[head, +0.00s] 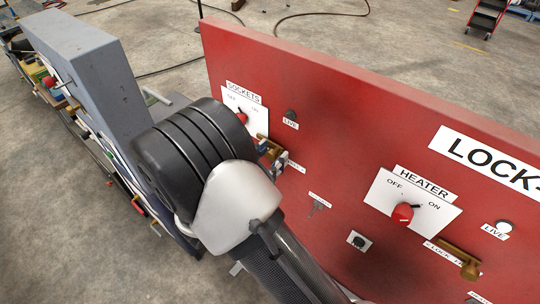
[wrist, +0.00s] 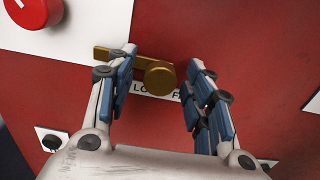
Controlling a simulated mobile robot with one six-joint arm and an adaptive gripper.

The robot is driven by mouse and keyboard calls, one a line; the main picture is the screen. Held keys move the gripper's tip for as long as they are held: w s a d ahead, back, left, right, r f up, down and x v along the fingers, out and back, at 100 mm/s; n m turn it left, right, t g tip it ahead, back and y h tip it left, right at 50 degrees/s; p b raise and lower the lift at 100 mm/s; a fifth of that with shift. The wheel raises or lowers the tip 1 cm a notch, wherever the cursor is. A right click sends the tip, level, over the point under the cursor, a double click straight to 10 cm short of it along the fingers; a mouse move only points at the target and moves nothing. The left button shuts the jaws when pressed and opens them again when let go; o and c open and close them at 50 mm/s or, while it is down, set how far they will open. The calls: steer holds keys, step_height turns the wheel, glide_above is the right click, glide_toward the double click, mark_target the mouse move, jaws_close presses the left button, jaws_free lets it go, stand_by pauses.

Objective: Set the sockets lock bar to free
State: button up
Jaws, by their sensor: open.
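The sockets lock bar is a brass bar with a round boss (wrist: 159,77), just below the sockets' white plate in the wrist view. Its arm reaches left from the boss, roughly level. A label under it is partly covered by the bar and a finger. My gripper (wrist: 158,100) is open, with one blue-padded finger on each side of the boss; the left finger overlaps the bar's arm, and I cannot tell whether it touches. In the head view my gripper (head: 272,157) is at the bar, which is partly hidden. The red sockets knob (head: 242,116) sits on its white plate.
The red panel (head: 330,120) also carries a heater knob (head: 402,213) with its own brass lock bar (head: 458,259) at the right. A dark sockets lamp (head: 291,115) is right of the sockets plate. A grey panel (head: 85,70) stands left of my arm.

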steer(key=shift+w, duration=0.1)
steer(key=shift+c, duration=0.3)
jaws_close()
stand_by(0.4)
